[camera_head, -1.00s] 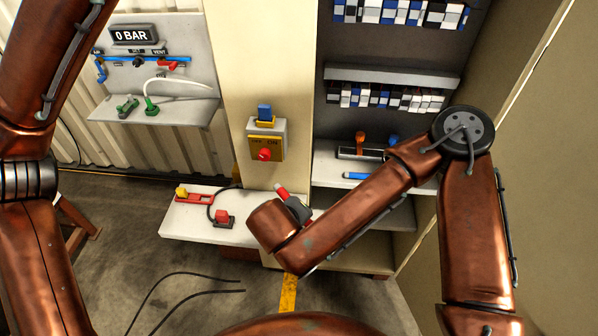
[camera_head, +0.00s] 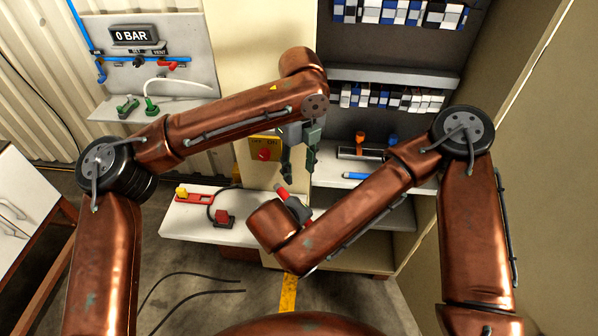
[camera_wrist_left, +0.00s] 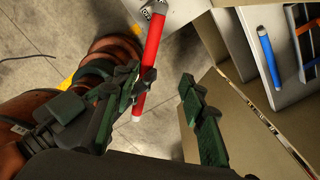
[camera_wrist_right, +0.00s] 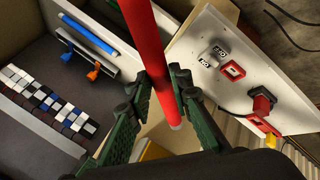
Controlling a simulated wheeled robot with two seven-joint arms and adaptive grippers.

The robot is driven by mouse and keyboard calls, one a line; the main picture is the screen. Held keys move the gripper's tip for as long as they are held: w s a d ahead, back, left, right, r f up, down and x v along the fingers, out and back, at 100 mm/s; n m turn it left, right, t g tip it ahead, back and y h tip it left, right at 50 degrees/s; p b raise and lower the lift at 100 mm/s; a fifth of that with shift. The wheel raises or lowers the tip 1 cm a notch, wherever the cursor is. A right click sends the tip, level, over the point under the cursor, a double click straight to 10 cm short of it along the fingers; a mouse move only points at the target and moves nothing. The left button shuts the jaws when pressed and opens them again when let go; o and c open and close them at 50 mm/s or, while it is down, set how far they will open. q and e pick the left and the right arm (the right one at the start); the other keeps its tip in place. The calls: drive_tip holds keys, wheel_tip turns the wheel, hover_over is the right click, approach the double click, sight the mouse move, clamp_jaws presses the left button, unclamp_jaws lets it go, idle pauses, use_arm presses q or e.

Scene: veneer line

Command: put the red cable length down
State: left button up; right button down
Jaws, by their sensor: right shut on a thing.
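The red cable length shows as a short red end in the head view (camera_head: 281,189), above my right gripper (camera_head: 293,204), and as a long red rod in the left wrist view (camera_wrist_left: 152,50). In the right wrist view the red cable length (camera_wrist_right: 152,45) runs between the fingers of my right gripper (camera_wrist_right: 165,98), which is shut on it. My left gripper (camera_head: 299,176) is open and empty, its green fingers pointing down just above the red end. In the left wrist view the rod passes across the gap between the left fingers; I cannot tell whether they touch it.
A white low shelf (camera_head: 185,228) at left carries a red holder with a yellow knob (camera_head: 181,193) and a red block (camera_head: 224,217). A blue cable length (camera_head: 360,176) lies on the cabinet shelf. The switch box (camera_head: 262,168) is partly behind my left arm. Loose black cables lie on the floor.

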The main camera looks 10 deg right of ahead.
sight(282, 192)
use_arm(q)
drive_tip(key=f, duration=0.8)
drive_tip(key=s+f, duration=0.1)
drive_tip(key=f, duration=0.4)
drive_tip(key=shift+a, duration=0.35)
drive_tip(key=shift+c, duration=0.4)
drive_tip(key=shift+r, duration=0.1)
drive_tip(key=c, duration=0.6)
drive_tip(key=shift+w+d, duration=0.1)
drive_tip(key=shift+d, duration=0.05)
clamp_jaws()
use_arm(e)
drive_tip(key=shift+s+a, duration=0.1)
drive_tip(key=shift+a, duration=0.15)
drive_tip(key=c, duration=1.9)
unclamp_jaws()
drive_tip(key=shift+c, duration=0.2)
drive_tip(key=shift+o, duration=1.4)
drive_tip(key=shift+d, duration=0.15)
